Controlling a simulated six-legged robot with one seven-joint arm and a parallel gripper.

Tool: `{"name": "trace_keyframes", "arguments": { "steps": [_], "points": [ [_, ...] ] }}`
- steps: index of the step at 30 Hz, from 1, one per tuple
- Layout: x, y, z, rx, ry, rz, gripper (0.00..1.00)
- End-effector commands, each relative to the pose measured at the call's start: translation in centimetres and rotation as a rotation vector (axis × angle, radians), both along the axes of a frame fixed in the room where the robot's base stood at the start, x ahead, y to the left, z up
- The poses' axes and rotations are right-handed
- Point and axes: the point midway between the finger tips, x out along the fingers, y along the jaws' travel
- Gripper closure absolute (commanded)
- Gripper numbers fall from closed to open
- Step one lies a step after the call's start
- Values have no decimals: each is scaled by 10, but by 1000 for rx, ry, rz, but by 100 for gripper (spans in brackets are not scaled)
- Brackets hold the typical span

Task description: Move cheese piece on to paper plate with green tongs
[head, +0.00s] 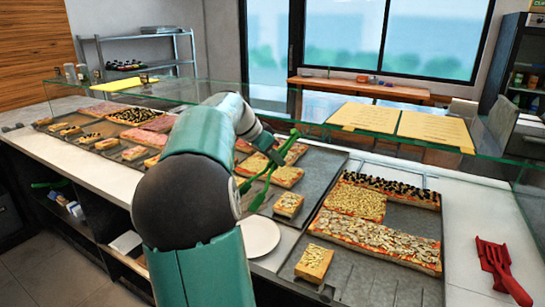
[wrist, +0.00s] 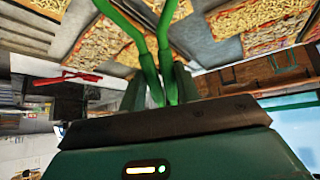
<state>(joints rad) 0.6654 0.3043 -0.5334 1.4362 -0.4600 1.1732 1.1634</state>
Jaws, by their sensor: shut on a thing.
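My gripper (wrist: 158,88) is shut on the green tongs (wrist: 147,56), whose two arms reach away from it in the wrist view. In the head view the green tongs (head: 262,181) hang over the near part of the middle tray, with their arms spread apart and nothing seen between them. A small square pizza piece with a pale, cheese-like topping (head: 288,204) lies on that tray, just right of the tong tips. A similar pale piece (head: 313,262) lies on the right tray. The white paper plate (head: 260,236) is on the counter beside my arm, partly hidden by it and empty where visible.
The right tray (head: 370,280) holds long pizza slabs (head: 378,243). A glass shelf (head: 310,125) with yellow sheets (head: 365,117) spans above the trays. More pizza pieces (head: 140,137) fill the trays at left.

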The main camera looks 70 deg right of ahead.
Motion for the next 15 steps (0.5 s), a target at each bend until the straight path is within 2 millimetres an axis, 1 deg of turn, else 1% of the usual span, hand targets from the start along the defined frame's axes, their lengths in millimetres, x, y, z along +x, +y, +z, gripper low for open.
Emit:
{"name": "trace_keyframes", "arguments": {
  "steps": [2,8,11,15],
  "points": [
    [-3,0,1,-2,0,-3,100],
    [-3,0,-2,-1,0,-2,100],
    [-3,0,-7,-1,1,-1,100],
    [-2,-1,-21,0,2,-1,100]
  ]
}}
